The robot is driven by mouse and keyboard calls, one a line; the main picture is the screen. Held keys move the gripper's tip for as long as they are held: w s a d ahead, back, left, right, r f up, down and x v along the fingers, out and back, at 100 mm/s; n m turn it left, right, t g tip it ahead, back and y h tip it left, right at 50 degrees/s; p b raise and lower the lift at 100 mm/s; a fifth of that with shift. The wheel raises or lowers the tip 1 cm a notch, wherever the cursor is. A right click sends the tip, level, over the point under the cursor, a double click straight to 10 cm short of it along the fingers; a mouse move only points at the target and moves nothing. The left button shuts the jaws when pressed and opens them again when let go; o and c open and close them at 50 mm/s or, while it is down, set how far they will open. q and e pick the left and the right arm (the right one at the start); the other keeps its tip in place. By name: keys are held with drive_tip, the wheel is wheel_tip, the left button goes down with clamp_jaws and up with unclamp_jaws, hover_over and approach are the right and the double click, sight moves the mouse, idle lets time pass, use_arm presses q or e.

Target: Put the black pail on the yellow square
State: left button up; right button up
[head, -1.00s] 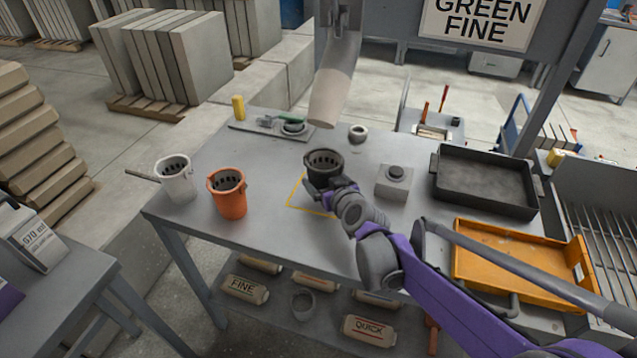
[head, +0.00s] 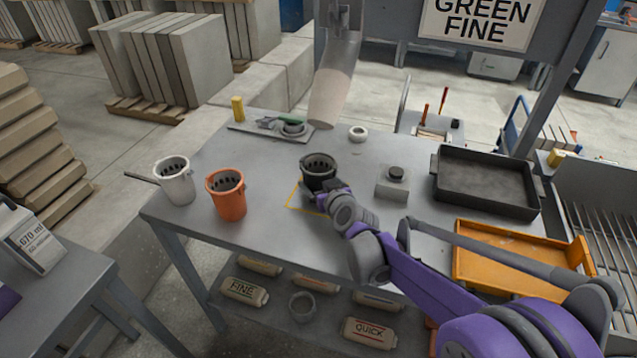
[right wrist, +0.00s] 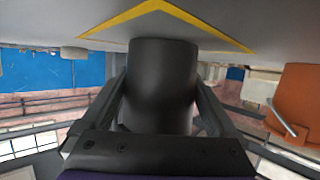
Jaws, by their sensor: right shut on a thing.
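The black pail (head: 318,168) is upright above the table, over the yellow square outline (head: 292,197) in the head view. My right gripper (head: 322,190) is shut on the pail, with its fingers on either side. In the right wrist view, which is upside down, the pail (right wrist: 162,85) stands between my fingers and its base lies inside a corner of the yellow outline (right wrist: 205,25). I cannot tell whether the base touches the table. The pail and my arm hide part of the outline. My left gripper is not in view.
An orange pail (head: 227,197) and a white pail (head: 175,183) stand to the left on the table (head: 270,225). A grey block with a dark knob (head: 394,184) is close on the right. A chute (head: 332,95) hangs behind. A black tray (head: 485,182) lies farther right.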

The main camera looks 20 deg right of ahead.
drive_tip(key=shift+s+a+f, duration=0.15)
drive_tip(key=shift+s+f, duration=0.1)
drive_tip(key=shift+f, duration=0.25)
drive_tip(key=o, duration=1)
drive_tip(key=shift+o, duration=0.2)
drive_tip(key=shift+r, duration=0.45)
drive_tip(key=shift+s+r, duration=0.15)
drive_tip(key=shift+s, duration=0.05)
drive_tip(key=p+v, duration=0.1)
drive_tip(key=v, duration=1)
drive_tip(key=shift+d+r+p, duration=0.2)
drive_tip(key=shift+d+p, duration=0.05)
drive_tip(key=shift+p, duration=0.15)
